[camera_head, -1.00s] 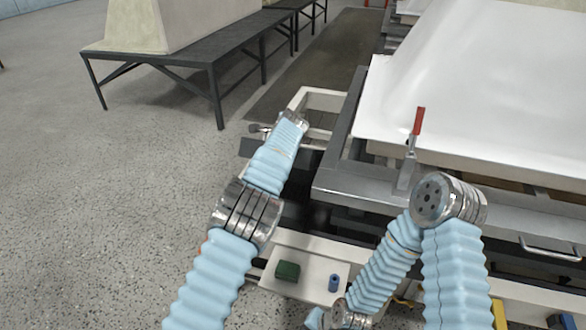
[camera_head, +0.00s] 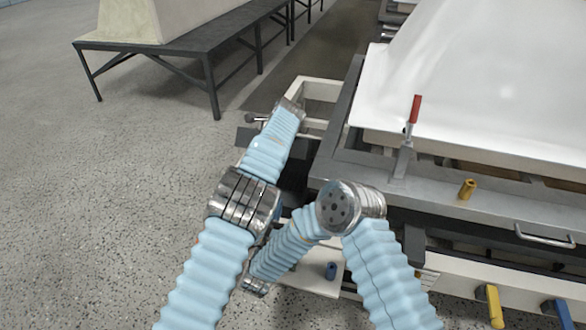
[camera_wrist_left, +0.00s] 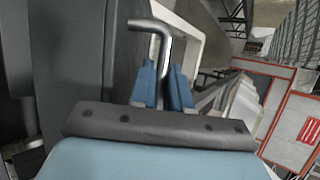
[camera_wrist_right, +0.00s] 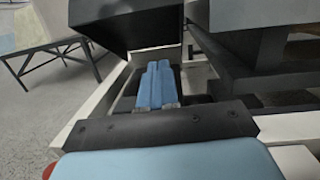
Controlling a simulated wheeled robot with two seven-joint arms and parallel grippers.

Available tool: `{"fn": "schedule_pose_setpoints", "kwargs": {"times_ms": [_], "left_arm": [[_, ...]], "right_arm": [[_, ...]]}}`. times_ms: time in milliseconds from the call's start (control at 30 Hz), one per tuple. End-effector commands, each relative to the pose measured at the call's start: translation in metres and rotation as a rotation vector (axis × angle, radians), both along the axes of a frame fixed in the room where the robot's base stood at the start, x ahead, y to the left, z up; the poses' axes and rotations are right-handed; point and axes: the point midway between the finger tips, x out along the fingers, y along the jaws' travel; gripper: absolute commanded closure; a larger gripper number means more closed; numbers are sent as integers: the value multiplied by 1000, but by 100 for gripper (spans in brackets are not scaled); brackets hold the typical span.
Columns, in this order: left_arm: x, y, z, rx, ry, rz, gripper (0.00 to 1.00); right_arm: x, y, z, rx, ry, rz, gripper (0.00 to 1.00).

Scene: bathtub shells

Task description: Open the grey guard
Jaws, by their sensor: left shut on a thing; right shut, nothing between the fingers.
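A dark grey panel (camera_wrist_left: 68,75), which looks like the guard, fills the left of the left wrist view. A bent metal rod (camera_wrist_left: 155,28) stands in front of it. My left gripper (camera_wrist_left: 164,72) has its blue fingers closed around the rod. In the head view a small knob (camera_head: 252,118) and a dark plate (camera_head: 247,138) show beside my left forearm; the fingers are hidden there. My right gripper (camera_wrist_right: 158,70) is shut and empty, its blue fingers together below a dark grey hood-like part (camera_wrist_right: 125,22). I cannot tell whether that is the same guard.
A machine frame (camera_head: 345,160) carries a white shell (camera_head: 460,100) and a red-handled clamp (camera_head: 413,110). A yellow peg (camera_head: 467,188) stands on its edge. A dark table (camera_head: 190,55) stands behind; the floor at left is clear.

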Motion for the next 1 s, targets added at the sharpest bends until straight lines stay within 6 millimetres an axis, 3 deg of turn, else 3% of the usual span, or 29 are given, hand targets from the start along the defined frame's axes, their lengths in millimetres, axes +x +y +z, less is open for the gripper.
{"fn": "schedule_pose_setpoints", "kwargs": {"times_ms": [133, 267, 700, 1000], "left_arm": [[0, -1, -1, -2, 2, -2, 100], [0, -1, -1, -2, 1, -2, 100], [0, -2, -1, -2, 1, -2, 100], [0, -2, -1, -2, 1, -2, 100]], "right_arm": [[-6, -10, 2, 12, -41, -53, 100], [4, -15, 3, 17, -42, -60, 100], [86, -41, 21, 11, -49, -60, 100], [106, -48, 50, 11, -47, -58, 100]]}}
